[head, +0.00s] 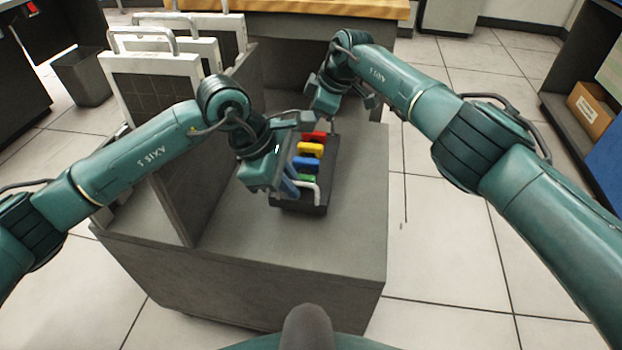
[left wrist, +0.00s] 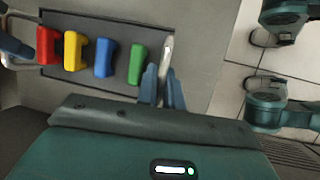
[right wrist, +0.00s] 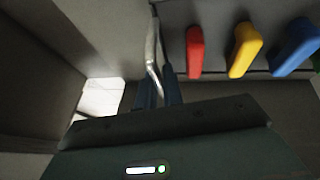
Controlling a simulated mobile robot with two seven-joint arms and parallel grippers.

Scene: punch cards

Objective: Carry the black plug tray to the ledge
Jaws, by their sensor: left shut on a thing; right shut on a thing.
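The black plug tray (head: 329,178) is on the grey top of a low cart, with a pale handle at each end. It holds a red plug (head: 314,137), a yellow plug (head: 310,149), a blue plug (head: 305,162) and a green plug (left wrist: 136,64). My left gripper (left wrist: 162,88) is shut on the near handle (left wrist: 166,58), beside the green plug. My right gripper (right wrist: 159,88) is shut on the far handle (right wrist: 152,45), beside the red plug. My arms hide part of the tray in the head view. I cannot tell which surface is the ledge.
The grey cart (head: 350,240) has an upright divider. Several white-framed panels (head: 150,85) with handles stand left of it. A wood-topped bench (head: 300,6) is behind. A shelf with a cardboard box (head: 590,108) is at right. Tiled floor right of the cart is clear.

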